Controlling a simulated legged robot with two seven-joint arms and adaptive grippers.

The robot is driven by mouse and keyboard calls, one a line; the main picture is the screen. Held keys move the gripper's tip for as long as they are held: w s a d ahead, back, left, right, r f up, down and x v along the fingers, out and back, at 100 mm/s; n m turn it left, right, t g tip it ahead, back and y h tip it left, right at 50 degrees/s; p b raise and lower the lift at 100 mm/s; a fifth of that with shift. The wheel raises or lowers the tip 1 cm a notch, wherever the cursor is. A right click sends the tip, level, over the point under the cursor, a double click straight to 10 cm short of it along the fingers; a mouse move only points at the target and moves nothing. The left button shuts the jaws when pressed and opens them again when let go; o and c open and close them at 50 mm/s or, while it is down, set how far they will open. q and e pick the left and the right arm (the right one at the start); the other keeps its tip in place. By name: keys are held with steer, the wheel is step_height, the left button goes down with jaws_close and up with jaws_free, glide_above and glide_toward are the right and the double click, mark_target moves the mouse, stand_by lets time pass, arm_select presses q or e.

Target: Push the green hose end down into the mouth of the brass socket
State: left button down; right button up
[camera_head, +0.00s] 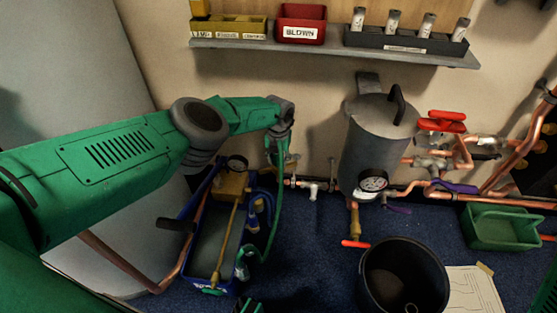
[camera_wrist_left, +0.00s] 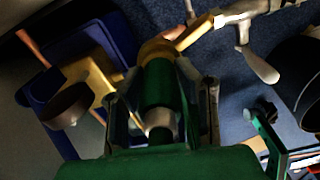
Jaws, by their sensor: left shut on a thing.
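My left gripper (camera_head: 279,155) reaches down by the wall, left of the grey tank. In the left wrist view, its two fingers (camera_wrist_left: 163,95) are shut on the green hose end (camera_wrist_left: 160,85), with a pale metal ring below it in the picture. The brass socket (camera_wrist_left: 155,48) lies straight beyond the tip of the hose end, in line with it. The tip overlaps the socket's mouth in this view, and I cannot tell how deep it sits. In the head view the green hose (camera_head: 276,225) hangs from the gripper in a loop. My right gripper is not clearly visible.
A blue box (camera_head: 187,270) with brass parts stands left of the hose. The grey tank (camera_head: 375,140) with a gauge and a black bucket (camera_head: 438,290) stand to the right. A pipe with a pale valve (camera_head: 313,188) runs along the wall. A shelf (camera_head: 340,52) hangs above.

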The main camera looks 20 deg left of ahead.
arm_select(q)
steer(key=c, duration=1.1)
jaws_free()
steer(key=shift+w+a+r, duration=0.1)
steer(key=shift+r, duration=0.6)
step_height(320, 180, up, 10)
steer(key=shift+r, duration=0.25)
